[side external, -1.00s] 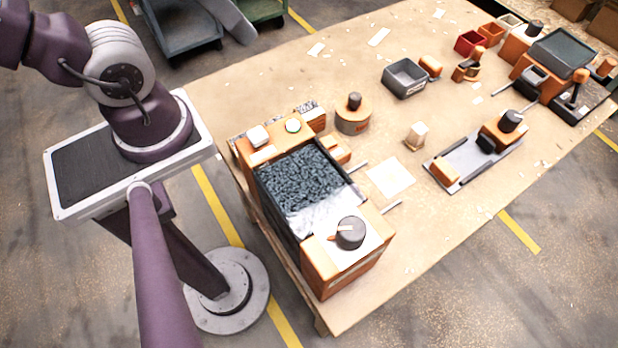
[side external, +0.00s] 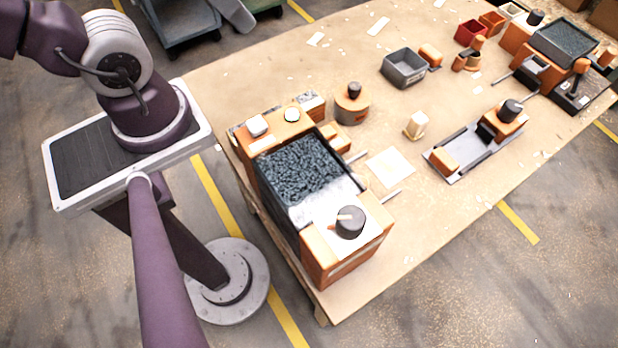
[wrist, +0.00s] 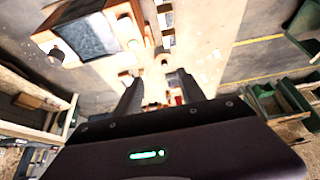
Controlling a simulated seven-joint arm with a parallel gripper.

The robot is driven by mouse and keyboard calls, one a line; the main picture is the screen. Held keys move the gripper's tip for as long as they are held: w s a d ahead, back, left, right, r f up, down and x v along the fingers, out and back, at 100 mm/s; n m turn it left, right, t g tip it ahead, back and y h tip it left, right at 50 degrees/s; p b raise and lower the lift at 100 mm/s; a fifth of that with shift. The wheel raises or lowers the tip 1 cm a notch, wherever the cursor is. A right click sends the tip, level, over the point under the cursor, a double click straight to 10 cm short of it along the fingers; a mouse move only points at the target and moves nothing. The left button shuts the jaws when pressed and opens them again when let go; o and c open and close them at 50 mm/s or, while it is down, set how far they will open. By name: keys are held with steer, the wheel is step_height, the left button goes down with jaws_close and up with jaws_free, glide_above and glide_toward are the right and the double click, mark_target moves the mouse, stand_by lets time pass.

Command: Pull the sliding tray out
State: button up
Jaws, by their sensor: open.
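A large orange machine (side external: 340,268) stands at the near left corner of the bench, with a bed of dark granules (side external: 298,168) and a dark knob (side external: 350,222) on top. Two thin rods stick out from its right side. It also shows at the upper left in the wrist view (wrist: 88,38). A grey plate with side rails (side external: 465,158) and orange blocks lies farther right. I cannot tell for sure which part is the sliding tray. My gripper (wrist: 156,84) is open and apart from these things; its two dark fingers show in the wrist view. The side external view does not show it.
A grey open bin (side external: 405,70), a round orange pot (side external: 351,107) and a small cream block (side external: 415,126) stand on the bench (side external: 440,230). Another orange machine (side external: 562,45) is at the back right. Bare bench lies at the front right.

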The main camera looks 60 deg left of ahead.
steer(key=shift+o, duration=0.2)
steer(key=w+d+f+m+g, duration=0.3)
steer(key=w+d+f+g, duration=0.1)
steer(key=w+d+f, duration=0.7)
steer(key=d+f, duration=0.2)
steer(key=f, duration=0.1)
steer(key=w+d+f+m+g, duration=0.1)
steer(key=d+f, duration=0.1)
steer(key=f, duration=0.2)
steer(key=d+f+m, duration=0.1)
steer(key=d+f, duration=0.1)
steer(key=f, duration=0.1)
steer(key=shift+w+d+f, duration=0.1)
steer(key=shift+w+f, duration=0.2)
steer(key=shift+f, duration=0.1)
steer(key=shift+g, duration=0.3)
steer(key=f, duration=0.9)
steer(key=shift+s+d+f, duration=0.2)
steer(key=shift+d, duration=0.2)
steer(key=shift+c, duration=0.2)
jaws_close()
